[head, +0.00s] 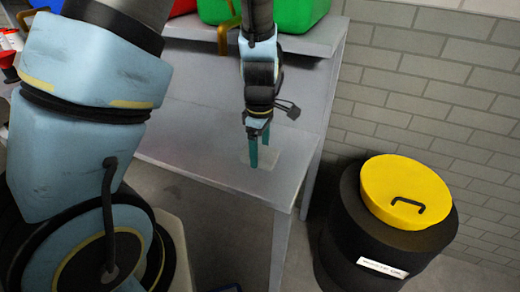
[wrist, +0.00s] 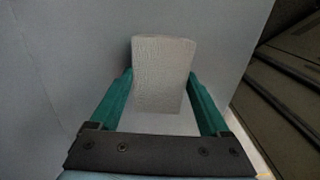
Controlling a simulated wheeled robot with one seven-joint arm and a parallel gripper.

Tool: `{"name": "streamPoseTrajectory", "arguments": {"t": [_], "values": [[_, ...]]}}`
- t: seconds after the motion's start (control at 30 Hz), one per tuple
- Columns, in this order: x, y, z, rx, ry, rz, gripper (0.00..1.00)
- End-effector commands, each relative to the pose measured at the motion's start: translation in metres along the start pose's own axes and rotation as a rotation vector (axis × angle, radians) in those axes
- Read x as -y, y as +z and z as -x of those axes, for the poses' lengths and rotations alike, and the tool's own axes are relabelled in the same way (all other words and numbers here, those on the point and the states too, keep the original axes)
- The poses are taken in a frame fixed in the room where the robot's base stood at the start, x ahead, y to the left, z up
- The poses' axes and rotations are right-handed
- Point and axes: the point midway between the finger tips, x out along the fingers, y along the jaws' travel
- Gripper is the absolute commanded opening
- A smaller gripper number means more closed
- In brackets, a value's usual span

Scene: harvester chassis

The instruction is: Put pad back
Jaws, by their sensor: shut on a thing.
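The pad (wrist: 162,62) is a pale, woven-looking rectangle between the two teal fingers of my gripper (wrist: 160,80) in the wrist view. My gripper is shut on it, with a finger at each side edge. In the head view the pad (head: 286,160) shows as a faint pale patch beside the fingertips of my gripper (head: 260,156), close over the grey bench top (head: 195,128) near its right front corner. I cannot tell whether the pad touches the bench.
A shelf (head: 308,42) above the back of the bench carries a green bin (head: 300,14) and a red bin. A black waste drum with a yellow lid (head: 400,185) stands on the floor right of the bench, by a brick wall (head: 425,80). The bench left of my gripper looks clear.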

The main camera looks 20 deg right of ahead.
Motion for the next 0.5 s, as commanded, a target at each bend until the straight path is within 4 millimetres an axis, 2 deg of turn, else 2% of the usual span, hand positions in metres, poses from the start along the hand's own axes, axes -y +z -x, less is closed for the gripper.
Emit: {"name": "streamPoseTrajectory", "arguments": {"t": [0.27, 0.3, 0.47, 0.5], "values": [[-0.0001, 0.0001, -0.0025, 0.0, 0.0, -0.001, 0.36], [-0.0001, 0.0002, -0.0029, 0.0, 0.0, -0.001, 0.81], [-0.0002, 0.0002, -0.0021, 0.0, 0.001, -0.001, 0.99], [-0.0001, 0.0002, -0.0021, 0.0, 0.001, -0.001, 1.0]]}}
